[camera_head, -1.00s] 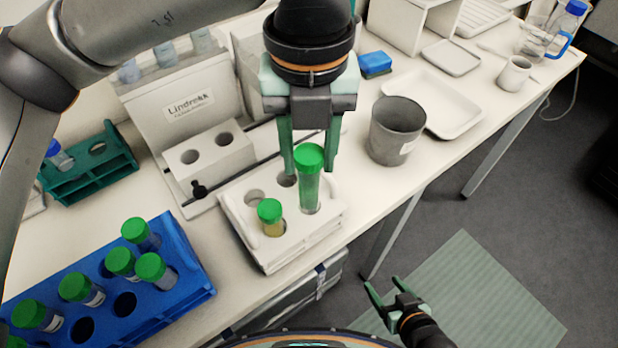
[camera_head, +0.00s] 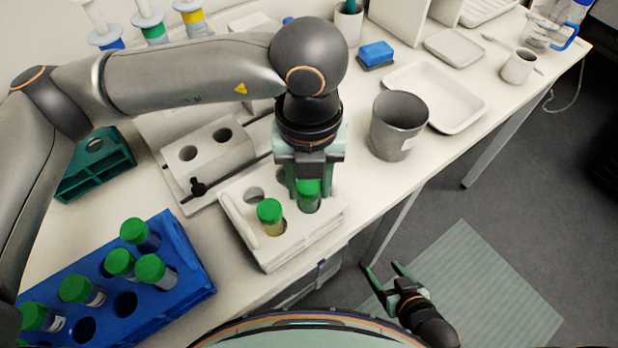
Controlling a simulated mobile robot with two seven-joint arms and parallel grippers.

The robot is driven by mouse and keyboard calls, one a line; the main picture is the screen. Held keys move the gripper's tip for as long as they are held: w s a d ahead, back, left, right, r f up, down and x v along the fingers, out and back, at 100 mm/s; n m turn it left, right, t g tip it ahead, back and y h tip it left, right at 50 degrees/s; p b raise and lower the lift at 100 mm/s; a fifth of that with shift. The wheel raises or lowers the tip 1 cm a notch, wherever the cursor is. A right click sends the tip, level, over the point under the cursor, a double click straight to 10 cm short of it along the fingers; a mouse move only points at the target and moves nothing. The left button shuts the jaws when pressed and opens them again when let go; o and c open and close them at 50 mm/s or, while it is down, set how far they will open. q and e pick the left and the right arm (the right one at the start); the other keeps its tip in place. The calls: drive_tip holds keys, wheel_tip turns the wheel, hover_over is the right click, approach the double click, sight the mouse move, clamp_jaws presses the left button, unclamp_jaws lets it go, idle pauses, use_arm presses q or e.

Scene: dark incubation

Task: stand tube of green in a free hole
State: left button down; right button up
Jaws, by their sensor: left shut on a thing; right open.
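The tube of green (camera_head: 308,200), with its green cap, is in the front right hole of the white rack (camera_head: 290,248), upright or nearly so. Only its upper part shows above the rack. My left gripper (camera_head: 308,186) is over the rack from above, shut on this tube near its cap. Another green-capped tube (camera_head: 270,217) with yellowish content stands in the rack's front left hole. The back left hole (camera_head: 254,195) is empty; the back right hole is mostly hidden by my gripper. My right gripper (camera_head: 384,276) is open and empty beyond the table's front edge.
A blue rack (camera_head: 190,262) with several green-capped tubes stands at the front left. A teal rack (camera_head: 95,165) and a white block with two holes (camera_head: 210,150) lie behind. A grey beaker (camera_head: 397,130) stands close to the right of my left gripper, before a white tray (camera_head: 460,110).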

use_arm(q)
drive_tip(key=shift+f+b, duration=0.15)
drive_tip(key=shift+b, duration=0.15)
drive_tip(key=shift+c, duration=2.2)
unclamp_jaws()
wheel_tip(320, 180, up, 12)
drive_tip(key=shift+r, duration=0.25)
